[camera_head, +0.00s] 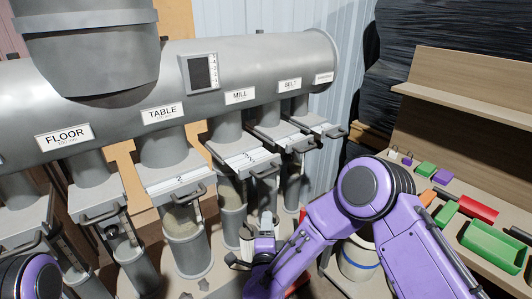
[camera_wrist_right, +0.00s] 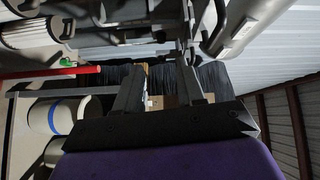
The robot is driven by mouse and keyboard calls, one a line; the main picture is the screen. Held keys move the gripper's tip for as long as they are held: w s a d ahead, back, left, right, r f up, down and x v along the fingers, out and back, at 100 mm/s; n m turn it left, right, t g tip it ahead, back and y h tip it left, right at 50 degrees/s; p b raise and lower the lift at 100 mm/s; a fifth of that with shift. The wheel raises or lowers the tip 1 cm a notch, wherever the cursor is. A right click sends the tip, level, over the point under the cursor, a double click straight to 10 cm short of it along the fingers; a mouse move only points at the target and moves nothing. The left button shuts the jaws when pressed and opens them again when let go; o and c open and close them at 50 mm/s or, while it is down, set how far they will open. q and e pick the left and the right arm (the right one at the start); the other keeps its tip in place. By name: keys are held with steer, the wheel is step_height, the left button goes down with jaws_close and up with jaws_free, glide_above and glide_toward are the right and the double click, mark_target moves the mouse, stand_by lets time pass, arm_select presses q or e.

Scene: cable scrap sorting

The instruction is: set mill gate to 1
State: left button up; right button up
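The pipe labelled MILL (camera_head: 240,96) drops from the grey duct in the head view. Its slide gate (camera_head: 226,148) is a pale plate with number marks, too small to read surely. The gate's dark handle (camera_head: 266,171) sticks out at the plate's front right. My right gripper (camera_head: 250,243) is below that handle, apart from it, in front of the lower pipes. In the right wrist view, its two dark fingers (camera_wrist_right: 160,88) stand apart with nothing clearly held between them. My left arm shows only as a purple joint at the bottom left; its gripper is out of view.
The TABLE gate (camera_head: 178,181) and the BELT gate (camera_head: 277,135) flank the mill gate closely, with handles sticking out. A small dark panel (camera_head: 200,73) is on the duct. A wooden shelf (camera_head: 465,185) with green, red and purple pieces stands right. A white bucket (camera_head: 358,266) is below.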

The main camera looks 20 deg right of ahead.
mark_target(269, 172)
step_height(269, 172, up, 8)
steer(key=w+m+h, duration=0.2)
steer(key=m, duration=0.2)
steer(key=shift+t+h, duration=0.3)
steer(key=shift+h, duration=0.1)
steer(key=p+x, duration=0.1)
steer(key=x, duration=0.2)
steer(key=p+x, duration=0.2)
steer(key=x, duration=0.2)
steer(key=p+x, duration=0.1)
steer(key=x, duration=0.2)
steer(key=shift+w+a, duration=0.2)
steer(key=shift+w, duration=0.1)
arm_select(q)
step_height(269, 172, up, 6)
steer(key=shift+f, duration=0.15)
arm_select(e)
jaws_close()
